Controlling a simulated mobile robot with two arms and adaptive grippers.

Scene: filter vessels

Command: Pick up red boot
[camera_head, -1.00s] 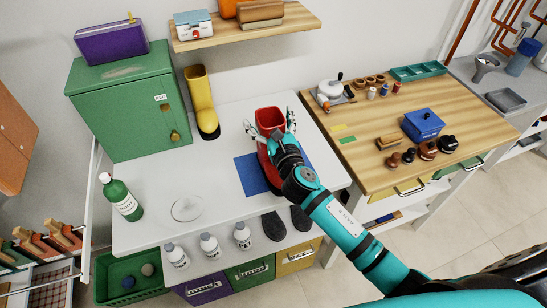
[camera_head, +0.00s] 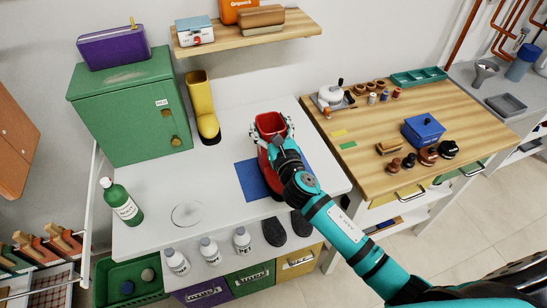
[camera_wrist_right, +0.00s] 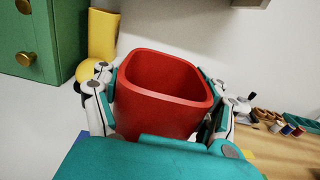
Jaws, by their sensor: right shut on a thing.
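The red boot (camera_head: 271,127) stands upright at the blue mat on the white table, its open top facing up. Its lower part is partly hidden by my right arm. My right gripper (camera_head: 271,136) is shut on the boot's shaft, with fingers on both sides of it. In the right wrist view the red shaft (camera_wrist_right: 165,85) fills the middle between the fingers of the gripper (camera_wrist_right: 160,105). I cannot tell whether the sole touches the mat. My left gripper does not show.
A yellow boot (camera_head: 201,105) stands behind left, beside the green cabinet (camera_head: 125,115). The blue mat (camera_head: 249,180) lies under my arm. A green bottle (camera_head: 121,202), a glass dish (camera_head: 187,214) and several white bottles (camera_head: 209,250) stand left and in front. A wooden shelf (camera_head: 290,30) hangs behind.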

